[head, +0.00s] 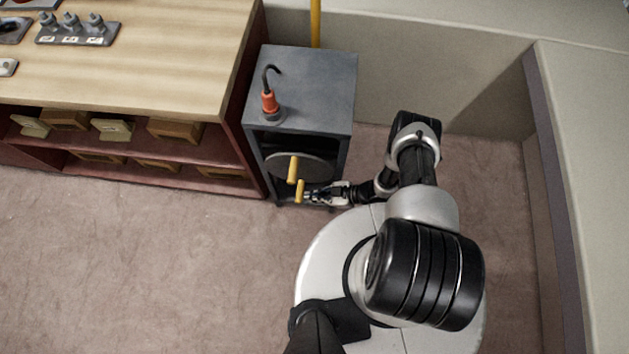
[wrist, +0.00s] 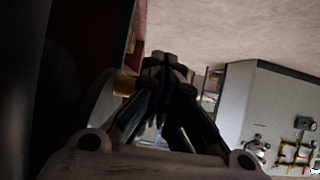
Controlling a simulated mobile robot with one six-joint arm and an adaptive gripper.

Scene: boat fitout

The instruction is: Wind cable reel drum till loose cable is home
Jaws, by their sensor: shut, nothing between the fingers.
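The reel drum (head: 318,166) is a grey disc inside the open front of a dark grey cabinet (head: 322,80). A yellow crank handle (head: 293,170) sticks out in front of it, with a second yellow piece (head: 300,191) just below. My gripper (head: 309,195) is at the lower right of the yellow pieces, close to the lower one; I cannot tell whether they touch. In the wrist view the fingers (wrist: 168,70) are together with nothing between them, and a yellow piece (wrist: 126,84) shows to their left. An orange plug (head: 268,101) with a curved black cable stands on the cabinet.
A wooden workbench (head: 150,60) with shelves of small boxes (head: 174,128) stands left of the cabinet. A yellow pole (head: 315,24) rises behind the cabinet. Pale walls (head: 420,65) close off the back and right. The carpet (head: 130,260) at front left is clear.

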